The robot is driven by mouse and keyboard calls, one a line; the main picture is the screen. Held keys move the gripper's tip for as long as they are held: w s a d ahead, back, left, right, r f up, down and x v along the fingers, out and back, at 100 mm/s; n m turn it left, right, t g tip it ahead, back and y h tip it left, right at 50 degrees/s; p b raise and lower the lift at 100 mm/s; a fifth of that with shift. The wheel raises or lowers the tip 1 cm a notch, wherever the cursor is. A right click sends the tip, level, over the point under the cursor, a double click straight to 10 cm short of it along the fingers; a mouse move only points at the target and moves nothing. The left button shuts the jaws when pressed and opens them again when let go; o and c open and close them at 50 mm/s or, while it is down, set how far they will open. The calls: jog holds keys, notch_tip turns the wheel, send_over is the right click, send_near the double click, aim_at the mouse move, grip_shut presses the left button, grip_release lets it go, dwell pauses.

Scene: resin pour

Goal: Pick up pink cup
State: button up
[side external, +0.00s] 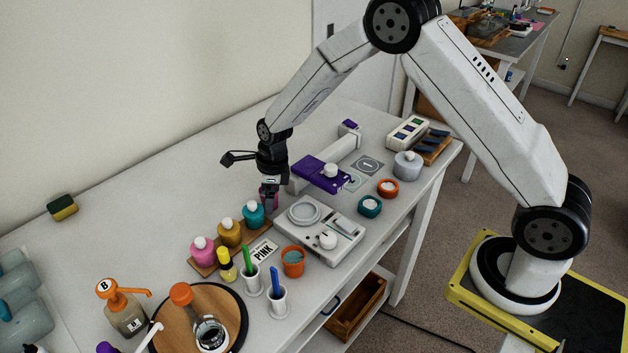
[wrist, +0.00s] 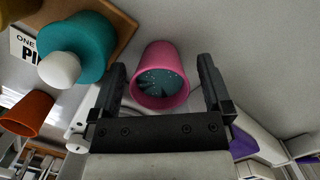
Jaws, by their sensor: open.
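The pink cup (wrist: 161,78) stands on the table between the two fingers of my gripper (wrist: 163,95) in the wrist view. Its open mouth faces the camera, and the inside looks teal with small pale specks. My gripper is open, with one finger on each side of the cup and a narrow gap showing beside it. In the side external view my gripper (side external: 270,190) points down, and the pink cup (side external: 264,194) is mostly hidden behind the fingers.
A teal bottle (side external: 253,214) on a wooden board stands close to the cup, beside a PINK label card (side external: 262,250). A white scale (side external: 340,246) and a purple device (side external: 318,176) are on the right. The table behind the gripper is clear.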

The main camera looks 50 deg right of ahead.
jog(key=shift+c, duration=0.2)
jog(key=c, duration=1.2)
jog(key=shift+r, duration=1.65)
jog(key=shift+s+d+r, duration=0.2)
jog(key=shift+s+r, duration=1.4)
jog(key=shift+s, duration=0.75)
jog(key=shift+s+d+r, duration=0.15)
jog(key=shift+s+r, duration=1.5)
jog(key=shift+s, duration=0.65)
jog(key=shift+s+d+r, duration=0.2)
jog(key=shift+s+r, duration=1.4)
jog(key=shift+s, duration=0.75)
